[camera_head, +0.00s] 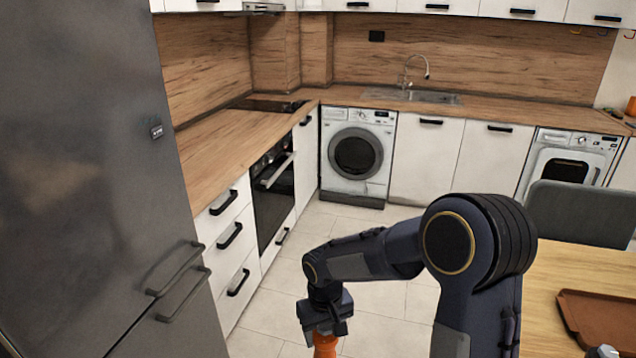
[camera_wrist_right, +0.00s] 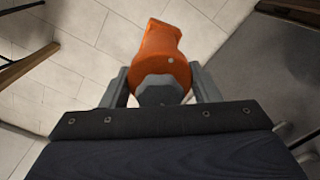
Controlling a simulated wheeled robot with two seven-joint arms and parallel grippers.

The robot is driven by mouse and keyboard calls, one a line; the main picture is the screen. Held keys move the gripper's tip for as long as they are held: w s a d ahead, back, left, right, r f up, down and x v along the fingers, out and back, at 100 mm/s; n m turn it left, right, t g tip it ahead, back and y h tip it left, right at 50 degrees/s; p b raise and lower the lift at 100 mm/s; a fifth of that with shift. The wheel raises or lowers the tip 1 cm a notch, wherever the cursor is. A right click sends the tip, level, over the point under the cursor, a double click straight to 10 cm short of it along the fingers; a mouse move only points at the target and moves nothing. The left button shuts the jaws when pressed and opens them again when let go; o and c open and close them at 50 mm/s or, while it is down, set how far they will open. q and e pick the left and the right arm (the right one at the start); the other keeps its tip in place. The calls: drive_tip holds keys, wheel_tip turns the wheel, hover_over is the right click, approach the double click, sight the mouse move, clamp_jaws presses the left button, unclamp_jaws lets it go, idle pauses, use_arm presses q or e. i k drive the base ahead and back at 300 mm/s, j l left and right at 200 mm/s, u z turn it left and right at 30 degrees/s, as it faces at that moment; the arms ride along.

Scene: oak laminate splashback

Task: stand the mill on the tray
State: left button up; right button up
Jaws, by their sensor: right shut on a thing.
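The orange mill (camera_head: 325,346) is held by my right gripper (camera_head: 326,318) low in the head view, over the tiled floor; its lower part is cut off by the frame edge. In the right wrist view, the fingers of my right gripper (camera_wrist_right: 161,88) are shut on the mill (camera_wrist_right: 162,50), one on each side. The brown tray (camera_head: 606,316) lies on the wooden table at the lower right of the head view, partly out of frame. The held mill is well left of the tray and apart from it. My left gripper is not in view.
The wooden table (camera_head: 556,272) is at the lower right, with a grey chair (camera_head: 580,213) behind it. A dark grey fridge (camera_head: 90,180) stands at the left. Tiled floor (camera_head: 375,298) is open between the cabinets and table. Bare table surface lies left of the tray.

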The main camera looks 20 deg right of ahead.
sight(598, 323)
drive_tip(key=i+l+z, duration=0.2)
drive_tip(key=i+z, duration=0.9)
drive_tip(key=i, duration=0.15)
drive_tip(key=i+j, duration=0.1)
drive_tip(key=i, duration=0.4)
drive_tip(key=i+j, duration=0.15)
drive_tip(key=i, duration=0.4)
drive_tip(key=i+j, duration=0.1)
drive_tip(key=i, duration=0.4)
drive_tip(key=i+l+z, duration=0.05)
